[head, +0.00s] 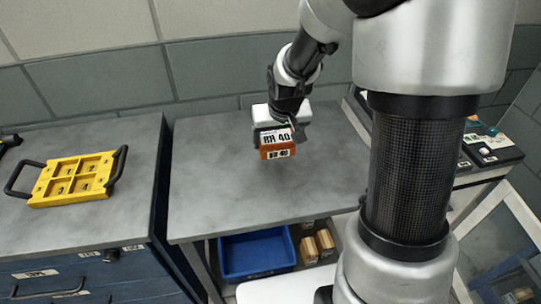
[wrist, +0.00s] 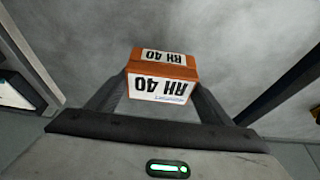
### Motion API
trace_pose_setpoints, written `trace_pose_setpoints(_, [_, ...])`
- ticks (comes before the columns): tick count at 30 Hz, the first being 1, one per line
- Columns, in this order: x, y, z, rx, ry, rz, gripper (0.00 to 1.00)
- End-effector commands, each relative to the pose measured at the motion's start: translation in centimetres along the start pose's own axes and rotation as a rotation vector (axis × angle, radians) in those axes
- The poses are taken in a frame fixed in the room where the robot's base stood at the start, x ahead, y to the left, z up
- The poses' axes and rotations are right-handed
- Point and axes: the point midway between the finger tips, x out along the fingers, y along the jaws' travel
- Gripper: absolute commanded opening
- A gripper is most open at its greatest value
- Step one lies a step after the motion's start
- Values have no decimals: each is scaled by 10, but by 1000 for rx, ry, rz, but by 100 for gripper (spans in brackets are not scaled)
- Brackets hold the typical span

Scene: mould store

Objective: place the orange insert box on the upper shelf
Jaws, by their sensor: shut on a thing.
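The orange insert box (head: 277,154) carries white labels reading "RH 40". My gripper (head: 281,137) is shut on it, with one finger on each side, as the wrist view shows the box (wrist: 161,70) between the fingers. In the head view the box appears over the grey top surface (head: 215,190) of the middle unit, which has a lower level beneath. How high the box is above that surface is hard to tell. No other surface is clearly marked as the upper shelf.
The top around the box looks clear. Below it are a blue bin (head: 257,254) and several tan blocks (head: 309,249). A yellow four-pocket tray with black handles (head: 77,180) lies on the left cabinet. Devices (head: 487,148) stand at right; a wall is behind.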

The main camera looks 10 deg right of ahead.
Motion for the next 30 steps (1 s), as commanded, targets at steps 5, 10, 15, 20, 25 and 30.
trace_pose_setpoints(5, [22, 0, 8, 1, 2, 0, 40])
trace_pose_setpoints(10, [34, 0, 14, 1, 1, 0, 40])
trace_pose_setpoints(15, [56, -1, 23, -1, 1, 0, 40])
trace_pose_setpoints(20, [58, 0, 22, 0, 5, 0, 40])
trace_pose_setpoints(25, [60, 0, 24, 0, 4, 0, 40])
trace_pose_setpoints(30, [61, 0, 25, 0, 2, 0, 89])
